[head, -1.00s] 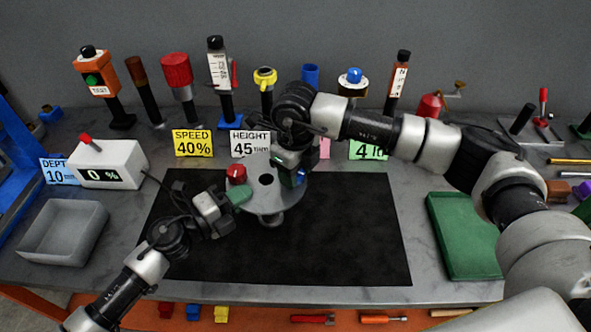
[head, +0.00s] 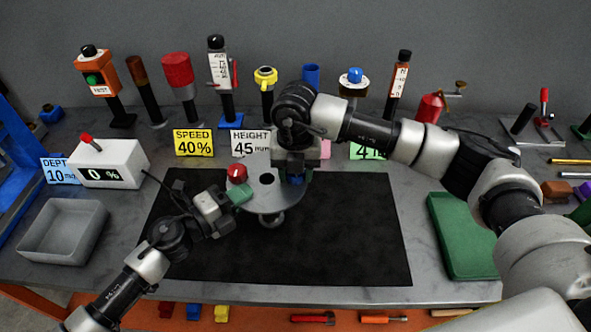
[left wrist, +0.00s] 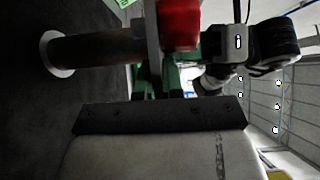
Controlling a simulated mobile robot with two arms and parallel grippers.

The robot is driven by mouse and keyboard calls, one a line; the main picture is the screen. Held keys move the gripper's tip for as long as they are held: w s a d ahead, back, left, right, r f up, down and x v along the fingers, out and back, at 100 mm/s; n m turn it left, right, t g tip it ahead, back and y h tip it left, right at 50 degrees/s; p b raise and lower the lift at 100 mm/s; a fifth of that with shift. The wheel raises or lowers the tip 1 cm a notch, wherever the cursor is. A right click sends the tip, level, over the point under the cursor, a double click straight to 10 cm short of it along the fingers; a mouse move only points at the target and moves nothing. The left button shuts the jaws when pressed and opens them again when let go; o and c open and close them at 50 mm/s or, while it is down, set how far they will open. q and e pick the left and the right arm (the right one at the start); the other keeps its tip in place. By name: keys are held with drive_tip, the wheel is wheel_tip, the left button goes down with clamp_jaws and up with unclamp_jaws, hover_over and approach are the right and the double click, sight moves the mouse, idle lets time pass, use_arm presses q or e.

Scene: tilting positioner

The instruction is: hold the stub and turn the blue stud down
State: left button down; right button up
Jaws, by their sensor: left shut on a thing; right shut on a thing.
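The positioner's round grey plate (head: 262,203) stands on a short post over the black mat. The plate has a dark hole and a red knob (head: 237,172). My left gripper (head: 240,194), with green at its tip, is shut at the plate's left edge, on what I take as the stub, which the fingers hide. The left wrist view shows the green fingers (left wrist: 165,80), the red knob and the plate edge-on. My right gripper (head: 294,174) points down at the plate's right side, shut on the blue stud (head: 296,180). Only a little blue shows below its jaws.
Label cards and several upright tools stand along the back. A box reading 0 % (head: 108,165) and a grey tray (head: 62,232) are at the left. A green tray (head: 462,236) is at the right. The black mat's front (head: 300,255) is clear.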

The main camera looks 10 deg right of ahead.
use_arm(q)
drive_tip(key=shift+f, duration=0.2)
use_arm(e)
drive_tip(key=shift+w+r+m, duration=0.1)
drive_tip(key=shift+r+m, duration=0.1)
drive_tip(key=shift+m, duration=0.9)
drive_tip(key=o, duration=0.6)
use_arm(q)
drive_tip(key=shift+s, duration=0.1)
use_arm(e)
drive_tip(key=o, duration=0.3)
drive_tip(key=shift+d+f, duration=0.1)
drive_tip(key=shift+o, duration=0.2)
wheel_tip(320, 180, up, 12)
